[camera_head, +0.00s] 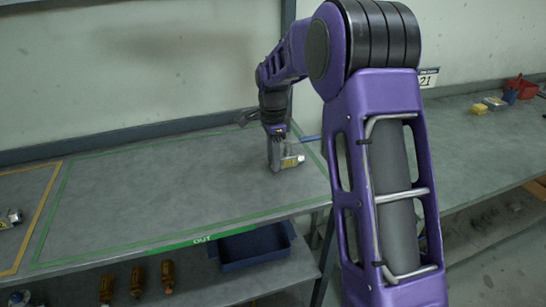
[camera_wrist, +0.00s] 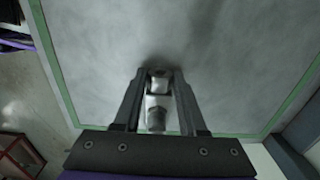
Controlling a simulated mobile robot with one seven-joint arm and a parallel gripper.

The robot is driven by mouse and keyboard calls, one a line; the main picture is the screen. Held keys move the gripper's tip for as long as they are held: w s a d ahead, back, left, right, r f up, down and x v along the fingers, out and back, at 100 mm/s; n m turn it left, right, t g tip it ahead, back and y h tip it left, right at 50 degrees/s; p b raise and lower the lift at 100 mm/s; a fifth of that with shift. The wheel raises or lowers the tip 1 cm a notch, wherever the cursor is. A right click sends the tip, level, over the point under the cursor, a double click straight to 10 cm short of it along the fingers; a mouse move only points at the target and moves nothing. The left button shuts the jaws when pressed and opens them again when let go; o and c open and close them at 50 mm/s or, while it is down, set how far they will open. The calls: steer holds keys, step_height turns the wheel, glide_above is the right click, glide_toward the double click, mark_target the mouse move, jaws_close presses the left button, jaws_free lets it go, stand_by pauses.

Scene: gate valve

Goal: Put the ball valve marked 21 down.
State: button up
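My gripper (camera_head: 275,164) is low over the right part of the green-outlined OUT area on the bench. In the wrist view, my gripper's fingers (camera_wrist: 159,77) stand on both sides of the silvery valve (camera_wrist: 157,103). The valve is at or very near the bench top; I cannot tell whether it touches. The fingers hide part of it.
The OUT area (camera_head: 150,190) is otherwise clear. A yellow-outlined area at far left holds another valve (camera_head: 11,219). A "21" sign (camera_head: 428,77) hangs above the right bench.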

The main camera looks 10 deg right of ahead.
steer(key=o, duration=0.5)
steer(key=shift+c, duration=0.2)
step_height(320, 180, up, 12)
steer(key=p, duration=0.1)
steer(key=shift+r+p, duration=0.15)
steer(key=shift+p, duration=0.2)
steer(key=shift+r, duration=0.1)
